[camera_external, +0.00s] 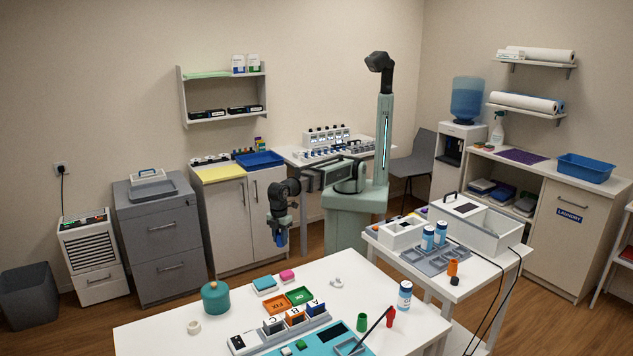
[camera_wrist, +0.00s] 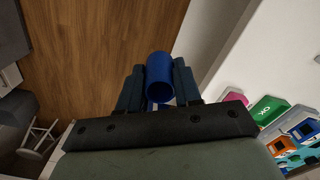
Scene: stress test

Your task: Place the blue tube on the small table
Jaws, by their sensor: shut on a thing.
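My gripper (camera_external: 280,222) hangs low, left of my base, in front of the white cabinet. It is shut on the blue tube (camera_wrist: 160,66), which sits between the two fingers in the wrist view, with its round open end toward the camera. In the external view the tube (camera_external: 281,239) is a small dark blue shape at the fingertips, above the floor. A smaller white table (camera_external: 452,291) stands right of my base. A larger white table (camera_external: 160,331) is in the foreground. I cannot tell for certain which is the small table.
The foreground table holds a teal pot (camera_external: 215,299), labelled blocks, a teal board (camera_external: 327,341), and green and red tubes. Wooden floor is clear beneath my gripper.

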